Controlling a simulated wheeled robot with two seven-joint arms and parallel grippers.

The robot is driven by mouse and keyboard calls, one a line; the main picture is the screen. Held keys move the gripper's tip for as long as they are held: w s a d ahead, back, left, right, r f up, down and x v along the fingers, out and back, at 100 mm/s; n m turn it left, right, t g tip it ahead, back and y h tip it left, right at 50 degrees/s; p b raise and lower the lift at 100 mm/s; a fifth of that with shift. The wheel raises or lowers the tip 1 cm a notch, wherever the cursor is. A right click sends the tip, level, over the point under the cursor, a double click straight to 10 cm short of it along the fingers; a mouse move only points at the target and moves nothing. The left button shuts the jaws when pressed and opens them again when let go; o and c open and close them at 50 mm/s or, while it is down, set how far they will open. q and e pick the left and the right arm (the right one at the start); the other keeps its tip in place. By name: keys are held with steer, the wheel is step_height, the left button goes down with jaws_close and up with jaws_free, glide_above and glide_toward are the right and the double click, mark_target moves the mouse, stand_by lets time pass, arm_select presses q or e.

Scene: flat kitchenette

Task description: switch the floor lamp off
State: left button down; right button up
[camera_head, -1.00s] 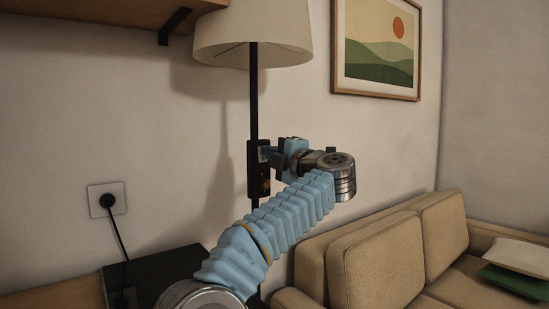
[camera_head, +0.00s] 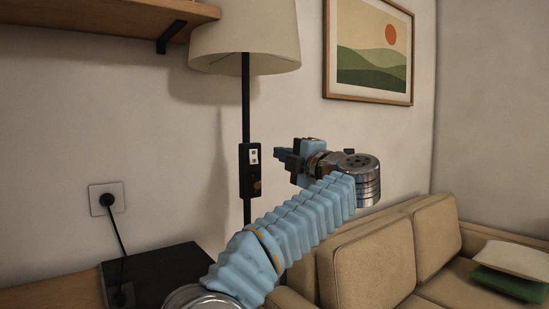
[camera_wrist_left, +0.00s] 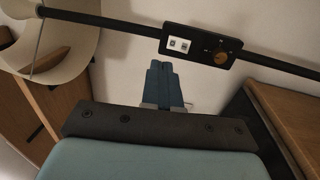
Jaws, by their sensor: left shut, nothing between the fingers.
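The floor lamp has a cream shade (camera_head: 245,40) and a thin black pole (camera_head: 246,105). A black switch box (camera_head: 249,171) sits on the pole, with a white two-part rocker (camera_head: 253,156) at its top and a brown round knob (camera_head: 257,186) below. The box also shows in the left wrist view (camera_wrist_left: 201,47), with its face in plain sight. My left gripper (camera_head: 279,154) is shut and empty, to the right of the switch box and apart from it. Its closed blue fingers (camera_wrist_left: 162,84) show in the wrist view. The shade looks unlit. My right gripper is not in view.
A wall socket (camera_head: 107,199) with a black cable is at the left, above a black box (camera_head: 155,275) on a wooden top. A shelf (camera_head: 110,22) hangs at upper left. A beige sofa (camera_head: 385,255) stands at right, below a framed picture (camera_head: 368,50).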

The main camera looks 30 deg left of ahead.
arm_select(q)
steer(key=shift+r+v, duration=0.25)
steer(key=shift+v, duration=0.85)
steer(key=shift+r+v, duration=0.25)
steer(key=shift+v, duration=0.8)
steer(key=shift+d, duration=0.1)
